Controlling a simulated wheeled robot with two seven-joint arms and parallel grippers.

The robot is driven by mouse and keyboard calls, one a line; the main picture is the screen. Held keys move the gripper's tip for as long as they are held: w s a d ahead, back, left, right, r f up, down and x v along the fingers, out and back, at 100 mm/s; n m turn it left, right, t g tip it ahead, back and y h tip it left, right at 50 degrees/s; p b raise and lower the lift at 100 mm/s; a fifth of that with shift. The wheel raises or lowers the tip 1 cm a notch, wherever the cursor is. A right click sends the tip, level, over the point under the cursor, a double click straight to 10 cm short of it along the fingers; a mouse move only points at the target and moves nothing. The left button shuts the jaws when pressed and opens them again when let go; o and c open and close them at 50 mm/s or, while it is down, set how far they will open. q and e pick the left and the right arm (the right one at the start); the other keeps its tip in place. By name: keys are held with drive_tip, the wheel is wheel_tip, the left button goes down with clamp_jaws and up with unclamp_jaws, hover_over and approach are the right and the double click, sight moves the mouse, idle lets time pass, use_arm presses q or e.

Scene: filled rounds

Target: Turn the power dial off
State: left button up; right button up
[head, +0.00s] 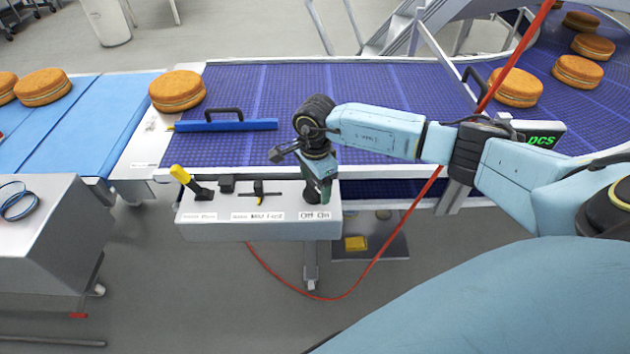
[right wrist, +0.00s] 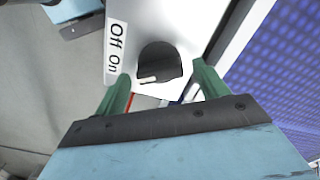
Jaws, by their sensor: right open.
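The power dial is a black round knob on the grey control box (head: 262,229), at its right end above the "Off On" label (head: 314,216). In the right wrist view the dial (right wrist: 160,60) sits beside that label, and its short white mark lies toward the "On" end. My right gripper (head: 318,190) is over the dial, pointing down and largely hiding it in the head view. In the right wrist view its green fingers (right wrist: 161,70) are open, one on each side of the dial. Contact with the dial cannot be told. My left gripper is out of view.
A yellow-handled lever (head: 180,175) and a black switch (head: 259,188) stand on the same box. Behind it runs a blue conveyor (head: 260,90) with round filled cakes (head: 176,91). A red cable (head: 425,190) hangs near my right arm. A grey cabinet (head: 45,235) stands at left.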

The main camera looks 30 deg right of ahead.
drive_tip(key=c, duration=1)
drive_tip(key=shift+m, duration=0.5)
drive_tip(key=m, duration=0.4)
drive_tip(key=shift+m+b, duration=0.3)
drive_tip(key=shift+m, duration=0.1)
drive_tip(key=m, duration=0.6)
drive_tip(key=shift+m, duration=0.3)
drive_tip(key=o, duration=1)
